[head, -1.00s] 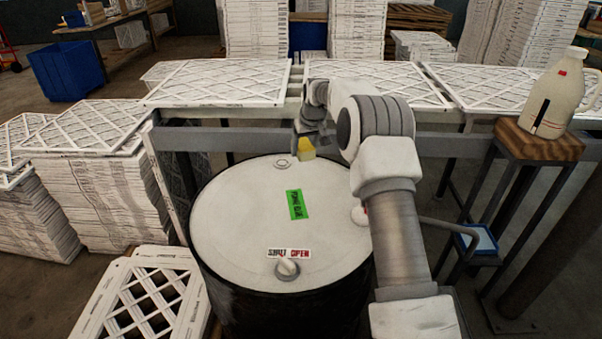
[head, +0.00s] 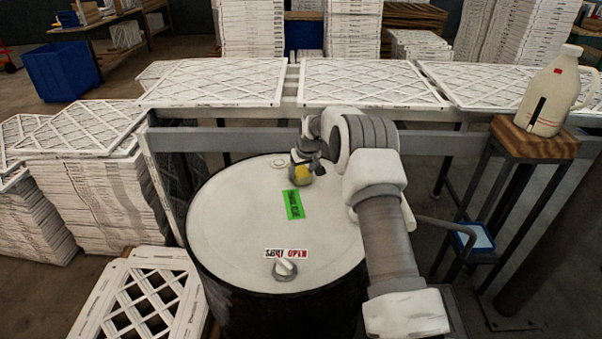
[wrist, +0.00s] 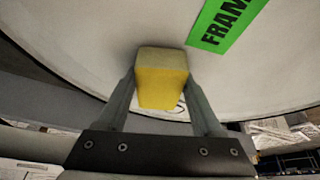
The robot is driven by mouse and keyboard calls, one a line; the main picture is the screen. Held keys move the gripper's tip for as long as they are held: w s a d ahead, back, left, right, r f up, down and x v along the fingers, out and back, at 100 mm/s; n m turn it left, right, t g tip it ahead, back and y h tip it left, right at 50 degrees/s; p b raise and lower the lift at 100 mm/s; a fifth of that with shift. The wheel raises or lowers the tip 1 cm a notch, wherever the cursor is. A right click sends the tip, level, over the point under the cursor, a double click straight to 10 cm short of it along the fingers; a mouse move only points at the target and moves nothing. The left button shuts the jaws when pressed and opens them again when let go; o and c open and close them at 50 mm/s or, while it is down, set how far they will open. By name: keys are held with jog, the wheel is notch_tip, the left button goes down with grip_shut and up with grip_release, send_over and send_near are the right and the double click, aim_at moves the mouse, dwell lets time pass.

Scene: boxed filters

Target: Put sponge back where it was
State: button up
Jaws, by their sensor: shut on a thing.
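The yellow sponge (wrist: 162,82) is between the two fingers of my gripper (wrist: 163,88) in the wrist view. The fingers are shut on its sides. In the head view the sponge (head: 301,175) shows as a small yellow patch below my gripper (head: 303,172), over the far part of the white drum lid (head: 235,222). I cannot tell whether the sponge touches the lid. A green label (head: 293,204) lies on the lid just nearer than the sponge; it also shows in the wrist view (wrist: 228,22).
A knob (head: 285,269) with a red and white label stands on the lid's near part. A grey rail (head: 240,140) and filter stacks (head: 215,83) run behind the drum. A jug (head: 556,92) stands on a wooden stool (head: 535,140) at right. The lid's left side is clear.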

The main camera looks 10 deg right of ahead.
jog(key=shift+f, duration=0.15)
jog(key=o, duration=1.4)
jog(key=shift+o, duration=0.2)
